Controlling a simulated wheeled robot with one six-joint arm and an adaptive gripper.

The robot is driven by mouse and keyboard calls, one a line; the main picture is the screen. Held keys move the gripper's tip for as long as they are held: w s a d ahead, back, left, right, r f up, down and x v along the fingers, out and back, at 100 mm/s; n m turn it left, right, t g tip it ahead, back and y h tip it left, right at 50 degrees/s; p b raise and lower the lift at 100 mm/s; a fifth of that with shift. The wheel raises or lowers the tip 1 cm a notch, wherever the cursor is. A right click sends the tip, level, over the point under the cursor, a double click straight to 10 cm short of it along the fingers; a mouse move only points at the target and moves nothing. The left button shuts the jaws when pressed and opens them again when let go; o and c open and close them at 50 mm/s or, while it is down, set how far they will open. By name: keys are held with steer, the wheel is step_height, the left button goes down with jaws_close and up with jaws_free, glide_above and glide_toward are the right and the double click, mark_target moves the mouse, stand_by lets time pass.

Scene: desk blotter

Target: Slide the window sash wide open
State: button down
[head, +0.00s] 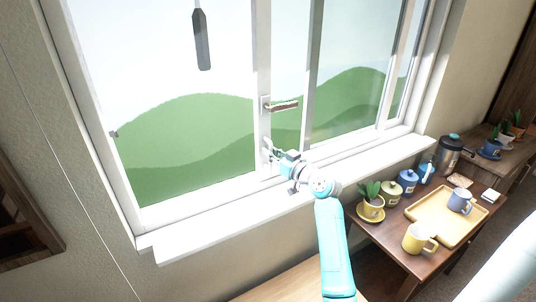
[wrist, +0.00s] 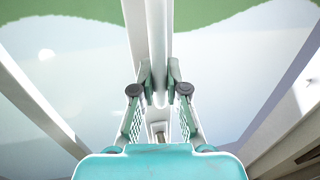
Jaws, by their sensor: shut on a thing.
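The window sash has a white upright stile (head: 263,60) near the middle of the window in the head view. A lever handle (head: 284,105) with a brown grip sticks out to the right of this stile. My gripper (head: 273,151) is below the lever, low on the stile and just above the sill. In the wrist view, my gripper (wrist: 160,82) has its two fingers closed on either side of a white upright bar (wrist: 158,35) of the sash. The bar's rounded lower end shows between the fingers. The exact contact is partly hidden by the fingers.
The white sill (head: 215,232) runs below. At the right, a table holds a potted plant (head: 371,206), a yellow mug (head: 419,239), a tray (head: 425,212) and several canisters. A dark paddle-shaped thing (head: 202,45) hangs before the left pane.

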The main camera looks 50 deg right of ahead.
steer(key=c, duration=1.2)
jaws_free()
steer(key=s, duration=0.4)
steer(key=s+a, duration=0.1)
steer(key=s, duration=0.7)
steer(key=shift+a, duration=0.25)
